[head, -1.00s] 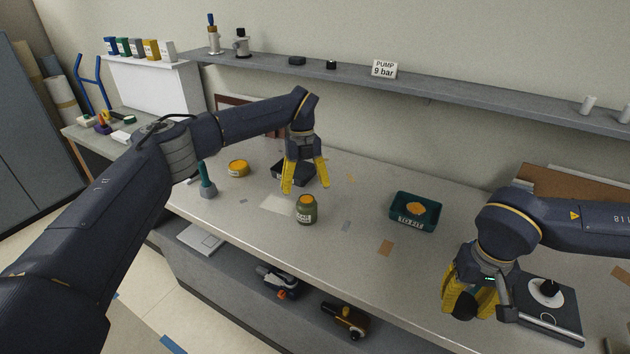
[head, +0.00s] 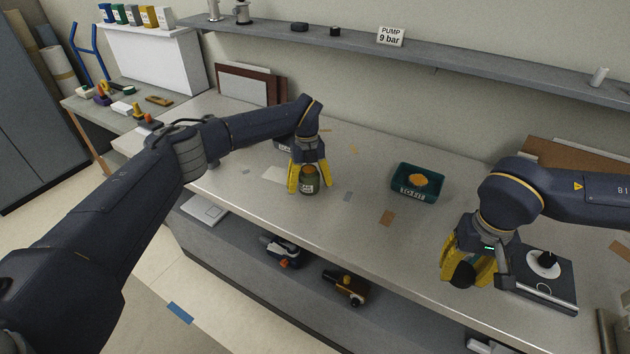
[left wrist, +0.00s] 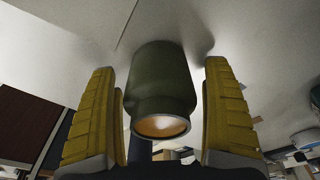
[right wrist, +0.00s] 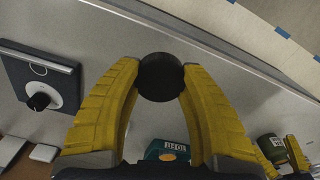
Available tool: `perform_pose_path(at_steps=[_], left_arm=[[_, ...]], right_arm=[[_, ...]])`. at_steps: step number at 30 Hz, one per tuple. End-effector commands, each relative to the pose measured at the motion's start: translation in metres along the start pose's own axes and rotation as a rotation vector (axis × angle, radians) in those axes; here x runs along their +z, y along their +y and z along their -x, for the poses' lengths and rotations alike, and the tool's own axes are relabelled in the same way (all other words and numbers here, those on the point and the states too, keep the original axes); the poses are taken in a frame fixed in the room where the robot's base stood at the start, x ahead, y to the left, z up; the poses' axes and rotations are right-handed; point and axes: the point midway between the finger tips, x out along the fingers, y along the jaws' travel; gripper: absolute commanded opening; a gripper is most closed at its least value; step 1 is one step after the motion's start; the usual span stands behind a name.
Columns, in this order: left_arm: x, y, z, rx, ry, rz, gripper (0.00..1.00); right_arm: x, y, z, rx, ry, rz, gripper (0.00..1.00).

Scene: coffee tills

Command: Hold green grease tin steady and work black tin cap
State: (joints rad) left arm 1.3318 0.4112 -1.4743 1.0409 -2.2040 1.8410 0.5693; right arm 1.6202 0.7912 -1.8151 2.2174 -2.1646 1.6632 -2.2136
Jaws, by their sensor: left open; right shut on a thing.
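The green grease tin (head: 310,184) stands upright on the bench, its open mouth showing tan contents in the left wrist view (left wrist: 160,85). My left gripper (head: 309,187) is open around the tin, one yellow finger on each side. The left wrist view shows gaps between both fingers and the tin. The black tin cap (right wrist: 160,77) is held between the fingertips of my right gripper (right wrist: 160,80), which is shut on it. In the head view the cap (head: 463,275) is near the bench's front edge, well to the right of the tin.
A teal "TO FIT" tray (head: 404,190) with an orange item stands between the two grippers. A dark flat device with a round white dial (head: 547,263) lies beside my right gripper. The bench's front edge is close, with tools on the shelf below.

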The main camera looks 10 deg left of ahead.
Motion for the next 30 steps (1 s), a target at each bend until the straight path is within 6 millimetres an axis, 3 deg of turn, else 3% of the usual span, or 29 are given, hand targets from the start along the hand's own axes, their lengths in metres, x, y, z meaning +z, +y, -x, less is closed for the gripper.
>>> perform_pose_path(at_steps=[7,24,26,27,30], left_arm=[[0.0,-0.0001,-0.0002,0.0,0.0,0.0,0.82],[-0.0001,0.0,-0.0004,0.0,0.0,0.0,0.16],[-0.0001,0.0001,-0.0005,0.001,0.0,0.0,0.16],[-0.0001,0.0001,-0.0005,0.001,0.0,0.0,0.49],[-0.0001,0.0001,-0.0005,0.001,0.0,0.0,0.37]], right_arm=[[0.0,0.0,0.0,0.0,0.0,0.0,0.12],[0.0,0.0,0.0,0.0,0.0,0.0,0.12],[0.0,0.0,0.0,0.0,0.0,0.0,0.12],[0.0,0.0,0.0,0.0,0.0,0.0,0.12],[0.0,0.0,0.0,0.0,0.0,0.0,0.12]])
